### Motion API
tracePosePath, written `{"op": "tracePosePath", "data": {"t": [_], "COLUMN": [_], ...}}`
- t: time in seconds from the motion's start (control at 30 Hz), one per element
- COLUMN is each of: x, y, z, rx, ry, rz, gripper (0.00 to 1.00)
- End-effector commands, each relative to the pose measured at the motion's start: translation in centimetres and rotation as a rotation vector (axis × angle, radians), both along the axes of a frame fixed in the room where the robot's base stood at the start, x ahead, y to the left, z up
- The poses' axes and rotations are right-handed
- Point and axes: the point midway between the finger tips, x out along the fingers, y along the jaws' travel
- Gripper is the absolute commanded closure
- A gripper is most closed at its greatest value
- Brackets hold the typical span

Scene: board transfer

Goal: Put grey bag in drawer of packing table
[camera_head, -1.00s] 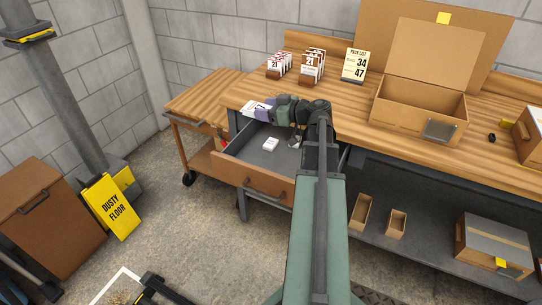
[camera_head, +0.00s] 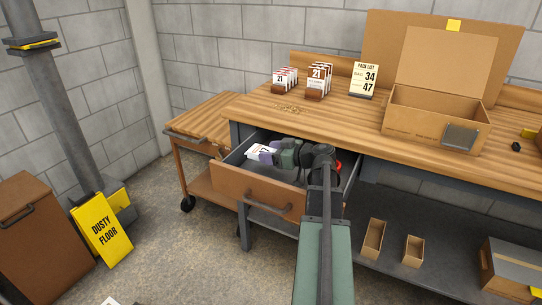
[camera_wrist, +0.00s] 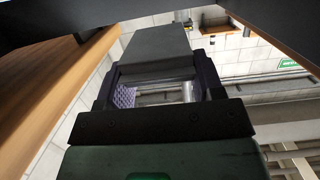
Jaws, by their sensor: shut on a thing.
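The grey bag (camera_wrist: 158,45) is between the purple-padded fingers of my gripper (camera_wrist: 155,93) in the wrist view. In the head view a white printed face of the bag (camera_head: 258,149) shows just left of my gripper (camera_head: 268,155). My gripper is shut on it and reaches over the open drawer (camera_head: 232,186) of the packing table (camera_head: 253,109). The bag appears inside the drawer's outline, near its back left. I cannot tell whether it touches the drawer floor. My arm hides the drawer's right part.
The tabletop above the drawer holds card stands (camera_head: 318,82), a pack list sign (camera_head: 363,80) and an open cardboard box (camera_head: 432,119). Brown crumbs (camera_head: 291,108) lie on the tabletop. A wooden cart (camera_head: 190,125) stands left of the table.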

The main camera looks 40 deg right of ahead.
Motion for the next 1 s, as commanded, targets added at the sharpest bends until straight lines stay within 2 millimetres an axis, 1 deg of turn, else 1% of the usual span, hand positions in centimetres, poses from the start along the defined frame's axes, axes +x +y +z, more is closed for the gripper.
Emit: {"op": "tracePosePath", "data": {"t": [0.03,0.3,0.43,0.47,0.6,0.87,0.97,1.0], "x": [0.0,0.0,0.0,0.0,0.0,0.0,0.0,0.0], "y": [0.0,0.0,0.0,0.0,0.0,0.0,0.0,0.0], "z": [-0.3,-1.2,-1.2,-1.2,-1.2,-1.2,-0.1,0.7], "rx": [0.000,0.000,0.000,-0.001,-0.002,-0.003,-0.003,-0.003], "ry": [0.000,0.000,0.001,0.001,0.002,0.003,0.003,0.003], "rz": [0.000,0.000,0.000,0.000,0.000,0.000,-0.001,-0.001], "gripper": [0.65,0.65,0.65,0.34,0.13,0.13,0.13,0.13]}}
